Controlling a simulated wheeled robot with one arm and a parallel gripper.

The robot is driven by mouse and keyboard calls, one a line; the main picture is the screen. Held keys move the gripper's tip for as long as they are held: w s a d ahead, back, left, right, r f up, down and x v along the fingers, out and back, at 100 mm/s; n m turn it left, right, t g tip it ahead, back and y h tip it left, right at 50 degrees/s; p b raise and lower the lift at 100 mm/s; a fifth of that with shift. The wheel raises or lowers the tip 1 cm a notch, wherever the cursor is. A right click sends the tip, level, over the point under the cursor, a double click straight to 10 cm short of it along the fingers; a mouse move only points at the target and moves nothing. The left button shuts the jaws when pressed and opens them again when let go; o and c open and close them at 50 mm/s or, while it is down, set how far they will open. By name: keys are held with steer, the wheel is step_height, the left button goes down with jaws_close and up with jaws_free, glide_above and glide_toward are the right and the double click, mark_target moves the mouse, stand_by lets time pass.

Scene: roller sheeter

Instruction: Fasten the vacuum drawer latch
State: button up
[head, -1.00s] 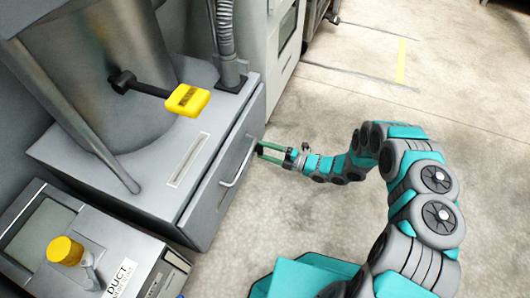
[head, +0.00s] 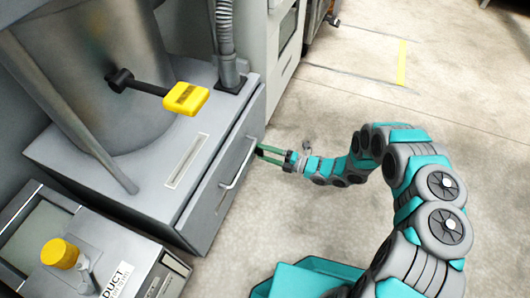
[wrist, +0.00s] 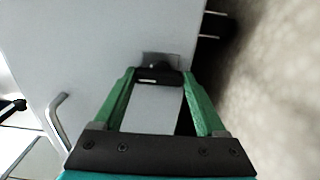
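The grey vacuum drawer (head: 212,203) with its bar handle (head: 240,163) is in the base cabinet at left in the head view, and its front looks about flush. My gripper (head: 262,153) is at the far end of the drawer front, beyond the handle. In the wrist view, a small dark latch (wrist: 159,74) on a metal plate (wrist: 160,58) sits on the grey face. My two green fingers (wrist: 158,73) are apart, one on each side of the latch. I cannot tell whether they touch it. The latch is not clear in the head view.
The drawer handle also shows at left in the wrist view (wrist: 57,118). A yellow-capped machine (head: 85,265) is at lower left. The floor (head: 310,105) to the right is clear.

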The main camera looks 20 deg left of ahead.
steer(key=o, duration=0.4)
steer(key=shift+c, duration=0.2)
steer(key=d, duration=0.8)
steer(key=shift+s, duration=0.25)
stand_by(0.3)
